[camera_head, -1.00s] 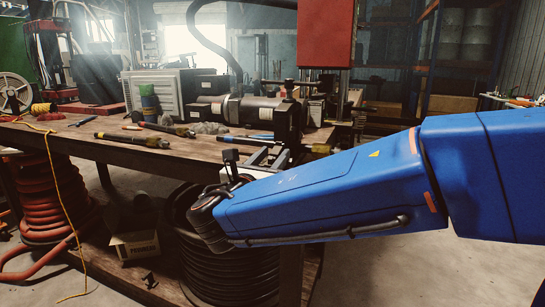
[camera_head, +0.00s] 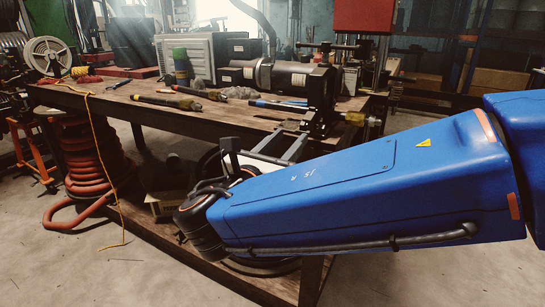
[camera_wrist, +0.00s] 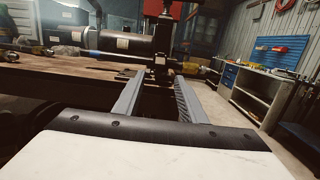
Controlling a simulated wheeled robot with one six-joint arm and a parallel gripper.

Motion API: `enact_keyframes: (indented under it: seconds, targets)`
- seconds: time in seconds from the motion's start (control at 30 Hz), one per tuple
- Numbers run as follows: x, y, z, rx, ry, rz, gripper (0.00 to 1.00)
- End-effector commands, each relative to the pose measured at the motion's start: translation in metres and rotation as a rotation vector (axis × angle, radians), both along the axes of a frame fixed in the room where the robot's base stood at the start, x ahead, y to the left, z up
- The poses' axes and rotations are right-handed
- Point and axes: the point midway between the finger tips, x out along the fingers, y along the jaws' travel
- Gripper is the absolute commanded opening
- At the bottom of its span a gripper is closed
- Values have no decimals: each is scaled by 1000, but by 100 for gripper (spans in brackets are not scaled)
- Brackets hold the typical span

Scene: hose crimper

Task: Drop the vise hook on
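A dark vise (camera_head: 320,90) with a horizontal bar handle on top stands upright at the bench's front edge. It also shows in the wrist view (camera_wrist: 162,45), at the far end of the space between my fingers. My gripper (camera_head: 290,137) is low in front of the bench edge, just below the vise. In the wrist view my gripper (camera_wrist: 160,80) has its two grey fingers spread wide, with nothing held between them. I cannot tell whether the fingertips touch the vise. I cannot pick out a separate hook.
The wooden bench (camera_head: 110,95) carries a black cylindrical machine (camera_head: 285,76) beside the vise and several dark-handled tools (camera_head: 168,101). Coiled red hose (camera_head: 90,165) and a yellow cord (camera_head: 105,160) are at left. A cabinet (camera_wrist: 255,92) stands to the right, with open floor before it.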

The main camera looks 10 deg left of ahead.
Motion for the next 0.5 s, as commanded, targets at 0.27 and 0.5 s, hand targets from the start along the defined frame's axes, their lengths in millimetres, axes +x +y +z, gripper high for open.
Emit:
enact_keyframes:
  seconds: [0.27,0.5]
  targets:
    - [-39,15,-5,0,0,4,38]
    - [-59,22,-7,0,0,1,38]
